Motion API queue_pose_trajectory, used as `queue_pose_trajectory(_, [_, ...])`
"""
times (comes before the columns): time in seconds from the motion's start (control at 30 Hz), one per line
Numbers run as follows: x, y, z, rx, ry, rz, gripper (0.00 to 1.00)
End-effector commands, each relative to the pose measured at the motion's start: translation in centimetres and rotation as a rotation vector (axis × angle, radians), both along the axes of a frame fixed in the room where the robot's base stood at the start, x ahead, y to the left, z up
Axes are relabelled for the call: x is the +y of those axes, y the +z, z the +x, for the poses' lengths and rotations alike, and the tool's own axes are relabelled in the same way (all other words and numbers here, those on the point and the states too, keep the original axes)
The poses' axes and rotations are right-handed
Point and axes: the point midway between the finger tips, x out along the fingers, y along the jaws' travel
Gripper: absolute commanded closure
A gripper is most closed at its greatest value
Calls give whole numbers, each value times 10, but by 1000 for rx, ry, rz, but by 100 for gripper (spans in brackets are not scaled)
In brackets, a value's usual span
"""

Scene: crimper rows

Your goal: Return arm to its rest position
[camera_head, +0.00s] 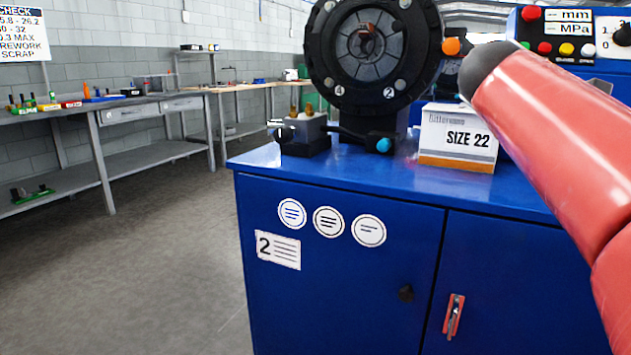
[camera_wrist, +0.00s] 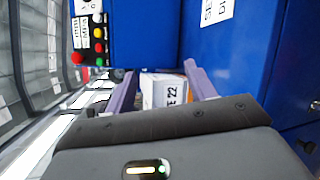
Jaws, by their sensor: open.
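My red arm reaches in from the right in the head view, its dark rounded end above and to the right of a white and orange box marked SIZE 22 (camera_head: 458,138). My gripper does not clearly show in that view. In the wrist view my gripper (camera_wrist: 160,72) is open, with its two purple-grey fingers apart. The same box (camera_wrist: 163,90) shows between the fingers in the picture; how far beyond them it is I cannot tell. In the head view the box stands upright on the blue cabinet top, with nothing holding it.
A round black crimper head (camera_head: 372,45) stands left of the box on the blue cabinet (camera_head: 340,290). A control panel (camera_head: 560,32) with coloured buttons is behind my arm. A small fixture (camera_head: 303,132) sits at the cabinet's left end. Grey workbenches (camera_head: 150,108) line the wall; the floor (camera_head: 150,270) between is clear.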

Motion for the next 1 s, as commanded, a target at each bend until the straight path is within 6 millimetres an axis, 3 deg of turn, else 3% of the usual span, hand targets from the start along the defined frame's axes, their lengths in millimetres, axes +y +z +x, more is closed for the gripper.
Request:
queue_pose_trajectory(0.17, [37,-95,-41,-70,7,423,45])
queue_pose_trajectory(0.4, [116,-238,-125,-129,-172,1049,45])
queue_pose_trajectory(0.6, [168,-325,-187,-152,-409,1399,45])
queue_pose_trajectory(0.7, [182,-350,-206,-158,-497,1489,45])
queue_pose_trajectory(0.8, [189,-361,-214,-162,-543,1533,45])
queue_pose_trajectory(1.0, [189,-363,-215,-163,-548,1537,45])
